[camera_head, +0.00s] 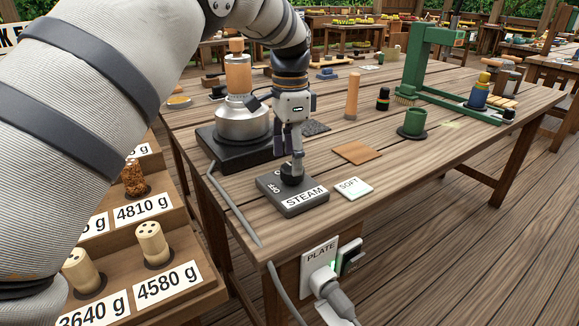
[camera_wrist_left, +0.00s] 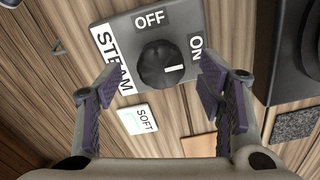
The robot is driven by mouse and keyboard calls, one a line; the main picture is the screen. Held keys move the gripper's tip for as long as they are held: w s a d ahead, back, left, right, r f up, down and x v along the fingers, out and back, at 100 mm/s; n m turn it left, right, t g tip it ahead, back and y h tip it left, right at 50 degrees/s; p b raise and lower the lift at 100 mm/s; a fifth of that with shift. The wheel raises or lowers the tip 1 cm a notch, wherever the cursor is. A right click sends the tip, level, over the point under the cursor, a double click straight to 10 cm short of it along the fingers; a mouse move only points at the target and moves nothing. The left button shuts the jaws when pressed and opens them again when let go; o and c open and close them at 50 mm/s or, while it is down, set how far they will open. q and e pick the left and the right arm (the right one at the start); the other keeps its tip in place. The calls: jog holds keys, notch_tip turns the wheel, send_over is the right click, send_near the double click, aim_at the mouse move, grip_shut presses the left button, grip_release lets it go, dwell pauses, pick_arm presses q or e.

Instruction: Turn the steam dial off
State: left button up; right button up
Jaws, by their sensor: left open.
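The steam dial is a round black knob (camera_head: 292,174) on a dark grey box (camera_head: 275,194) labelled STEAM, near the table's front edge. In the left wrist view the knob (camera_wrist_left: 160,64) shows with OFF above it and ON to its right. Its white mark points right, toward the ON side. My left gripper (camera_head: 291,155) points down just above the dial. In the left wrist view its two open fingers (camera_wrist_left: 160,78) lie on either side of the knob, with gaps visible. I cannot tell whether the fingertips are at knob height. My right gripper is out of view.
A steel pot (camera_head: 242,125) on a black plate stands behind the box. A white SOFT switch (camera_head: 353,188) lies right of it. A grey cable (camera_head: 232,205) runs along the left edge.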

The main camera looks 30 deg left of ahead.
aim_at(290, 167)
pick_arm(q)
jog(key=shift+f, duration=1.9)
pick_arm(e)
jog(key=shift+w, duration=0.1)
pick_arm(q)
jog(key=c, duration=1.1)
jog(key=shift+c, duration=0.2)
